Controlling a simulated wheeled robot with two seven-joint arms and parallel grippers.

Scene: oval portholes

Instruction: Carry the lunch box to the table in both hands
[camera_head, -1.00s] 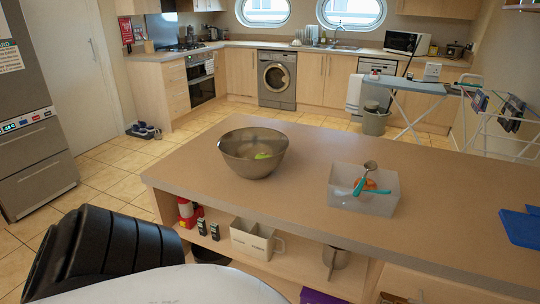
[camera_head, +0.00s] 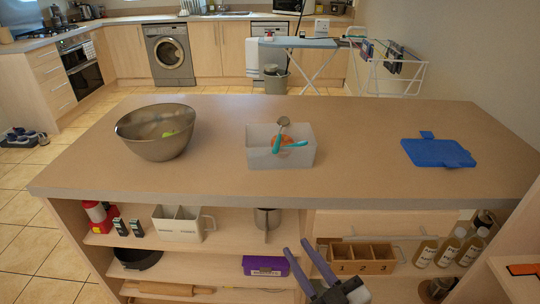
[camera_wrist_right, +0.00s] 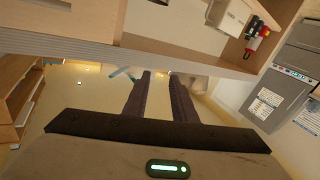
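A translucent open box (camera_head: 265,160) sits upright on the brown-topped counter table (camera_head: 340,120), with utensils and an orange thing in it. A flat blue lid-like piece (camera_head: 438,153) lies apart to its right. A purple box (camera_head: 266,266) lies on the shelf below the tabletop. I cannot tell for sure which of these is the lunch box. My right gripper (camera_head: 296,246) is low in front of the shelves, partly over the purple box's right side in the picture. Its fingers are apart and empty, also in the right wrist view (camera_wrist_right: 160,74). My left gripper is not in view.
A grey bowl (camera_head: 157,143) stands on the tabletop's left. The shelves hold a cream caddy (camera_head: 180,232), a numbered wooden box (camera_head: 361,266), bottles (camera_head: 447,249) and a rolling pin (camera_head: 168,289). The tabletop between the translucent box and blue piece is clear.

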